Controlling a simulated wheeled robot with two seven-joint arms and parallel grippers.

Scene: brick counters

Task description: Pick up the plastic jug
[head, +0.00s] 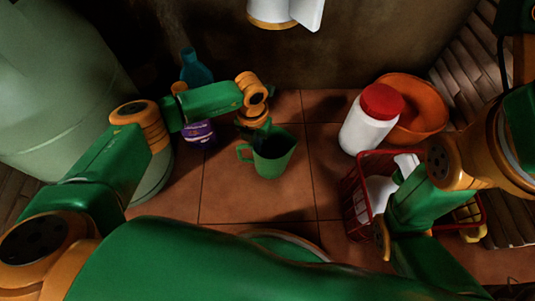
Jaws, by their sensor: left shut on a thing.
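The plastic jug (274,160) is green and open-topped, with a handle on its left side. It is upright near the middle of the tiled counter. My left gripper (263,133) comes down from behind the jug and is shut on its back rim. The fingertips are dark and partly hidden in the jug's mouth. I cannot tell if the jug's base touches the tiles. My right arm is folded at the right over a red basket; its gripper does not show.
A white jar with a red lid (371,117) leans by an orange bowl (424,103). The red basket (362,190) stands at the right. A blue bottle (195,68) and a purple tub (200,134) are behind my left arm. Tiles (232,197) left of the jug are clear.

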